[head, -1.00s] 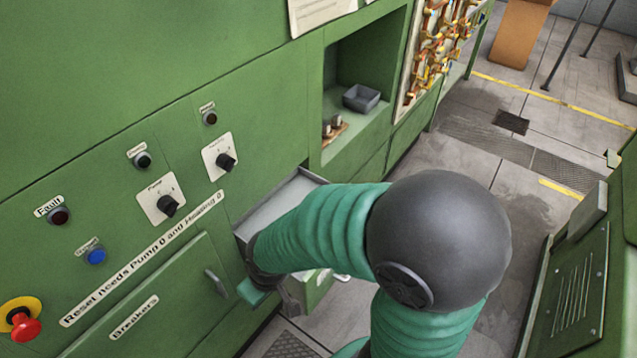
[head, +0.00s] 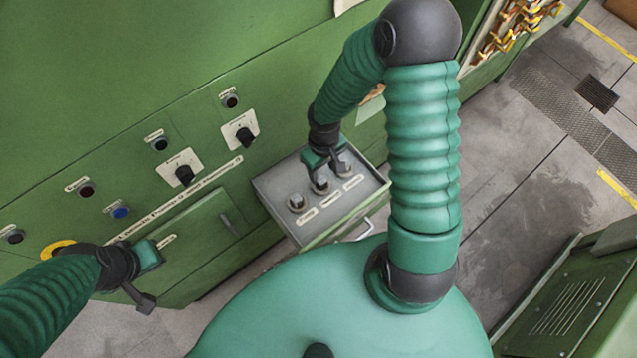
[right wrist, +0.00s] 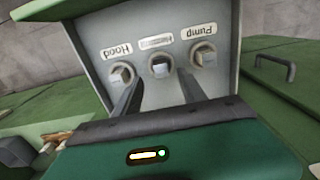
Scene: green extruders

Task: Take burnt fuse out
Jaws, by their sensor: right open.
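The pulled-out fuse drawer (head: 275,188) holds three grey fuses in a row, each with a label. In the right wrist view the Hood fuse (right wrist: 121,74) is left, a middle fuse (right wrist: 160,66) has an unreadable label, and the Pump fuse (right wrist: 204,55) is right. I cannot tell which is burnt. My right gripper (head: 331,172) is open above the drawer. In the right wrist view its fingers (right wrist: 158,95) point at the middle fuse, one to each side; contact is unclear. My left gripper (head: 148,285) is at lower left, away from the drawer, its jaws unclear.
The green cabinet has black knobs (head: 185,174), a blue button (head: 121,212) and a breaker door (head: 205,230) left of the drawer. A drawer handle (head: 362,231) sticks out in front. A green cabinet (head: 575,300) stands at lower right, with open floor between.

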